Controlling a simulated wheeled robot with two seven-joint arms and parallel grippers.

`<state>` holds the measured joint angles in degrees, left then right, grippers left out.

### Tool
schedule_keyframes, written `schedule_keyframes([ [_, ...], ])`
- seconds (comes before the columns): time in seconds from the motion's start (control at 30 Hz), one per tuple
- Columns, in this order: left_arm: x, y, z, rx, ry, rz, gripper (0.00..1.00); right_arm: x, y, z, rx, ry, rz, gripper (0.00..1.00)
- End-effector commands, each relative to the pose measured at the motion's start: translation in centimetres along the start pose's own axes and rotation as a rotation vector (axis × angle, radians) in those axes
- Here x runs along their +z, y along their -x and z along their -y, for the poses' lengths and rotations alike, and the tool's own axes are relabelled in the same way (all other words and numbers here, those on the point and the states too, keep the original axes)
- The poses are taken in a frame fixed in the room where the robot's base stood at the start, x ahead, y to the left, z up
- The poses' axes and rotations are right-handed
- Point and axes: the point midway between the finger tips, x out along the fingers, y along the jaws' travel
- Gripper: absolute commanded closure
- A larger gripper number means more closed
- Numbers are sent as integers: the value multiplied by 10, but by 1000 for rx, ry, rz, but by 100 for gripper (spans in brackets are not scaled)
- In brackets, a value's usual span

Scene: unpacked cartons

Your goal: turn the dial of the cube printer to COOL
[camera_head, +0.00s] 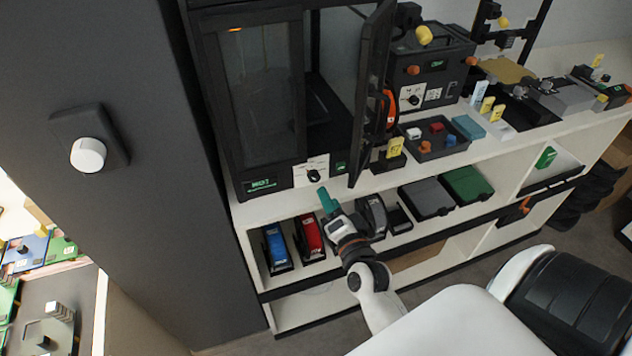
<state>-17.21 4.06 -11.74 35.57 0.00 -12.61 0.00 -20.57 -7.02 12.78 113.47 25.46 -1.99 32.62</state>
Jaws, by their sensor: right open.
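The cube printer, which I take to be the black enclosed cabinet (213,112), stands on the white bench with its right glass door (371,85) swung open. Its black dial (313,176) sits on a white label plate low on the front; the lettering is too small to read. A small green display (262,184) is left of the dial and appears to read HOT. My right gripper (323,190), with teal fingertips, is open just below and right of the dial, apparently apart from it. My left gripper is not in view.
A smaller black machine (433,68) with its own dial (413,99) stands to the right. A dark tray (436,138) of coloured pieces sits before it. The open door juts out right of my gripper. A shelf below holds blue (277,248) and red (310,236) items.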

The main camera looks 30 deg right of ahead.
Motion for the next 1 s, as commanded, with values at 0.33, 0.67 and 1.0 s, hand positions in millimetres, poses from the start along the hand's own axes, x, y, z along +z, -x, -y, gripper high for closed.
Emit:
schedule_keyframes([
  [0.33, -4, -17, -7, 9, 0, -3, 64, -2, -63, 2, 0, 0, 0, 52],
  [0.67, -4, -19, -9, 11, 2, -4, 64, -1, -76, 0, -2, 1, -2, 52],
  [1.0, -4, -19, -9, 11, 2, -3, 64, -1, -76, 0, -1, 1, -2, 85],
])
